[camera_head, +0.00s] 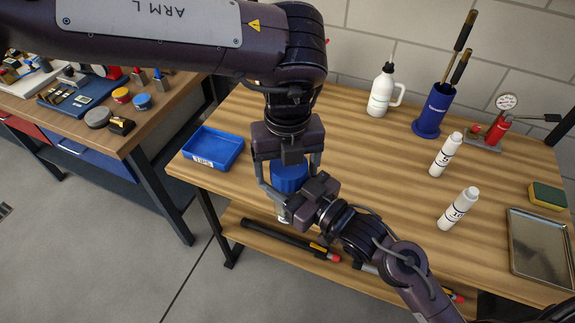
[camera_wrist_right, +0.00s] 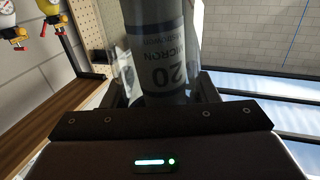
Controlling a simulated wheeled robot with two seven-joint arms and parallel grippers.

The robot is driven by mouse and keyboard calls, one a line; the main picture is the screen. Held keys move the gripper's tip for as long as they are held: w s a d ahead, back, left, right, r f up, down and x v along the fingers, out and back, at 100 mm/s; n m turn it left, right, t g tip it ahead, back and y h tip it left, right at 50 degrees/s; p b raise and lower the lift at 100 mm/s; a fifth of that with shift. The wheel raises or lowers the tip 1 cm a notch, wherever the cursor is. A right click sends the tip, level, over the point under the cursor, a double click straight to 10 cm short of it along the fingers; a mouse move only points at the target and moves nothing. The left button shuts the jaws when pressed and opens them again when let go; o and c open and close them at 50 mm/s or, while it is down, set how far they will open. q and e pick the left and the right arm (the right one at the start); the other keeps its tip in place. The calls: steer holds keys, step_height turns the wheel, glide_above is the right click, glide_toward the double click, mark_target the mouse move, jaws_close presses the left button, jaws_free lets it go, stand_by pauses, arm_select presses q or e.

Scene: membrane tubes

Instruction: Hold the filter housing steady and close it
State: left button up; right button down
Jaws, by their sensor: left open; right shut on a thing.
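In the head view the right gripper (camera_head: 287,212) is low at the table's front edge, hiding most of the housing. A blue cap (camera_head: 289,177) shows above it. My left gripper (camera_head: 288,168) points down from above with its fingers open on either side of the cap. Whether the fingers touch the cap, and how the cap sits on the housing, I cannot tell.
A blue tray (camera_head: 213,148) is at the table's left. White bottles (camera_head: 446,155) (camera_head: 459,208), a squeeze bottle (camera_head: 384,92), a blue tool holder (camera_head: 434,112), a red gauge pump (camera_head: 495,128), a sponge (camera_head: 548,196) and a metal tray (camera_head: 541,245) stand right. The table's middle is clear.

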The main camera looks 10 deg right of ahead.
arm_select(q)
step_height(320, 180, up, 4)
steer(key=shift+d+r, duration=0.15)
steer(key=shift+r, duration=0.05)
steer(key=shift+o, duration=0.3)
steer(key=o, duration=0.3)
steer(key=shift+f, duration=0.1)
step_height(320, 180, up, 12)
steer(key=shift+d, duration=0.1)
stand_by(0.7)
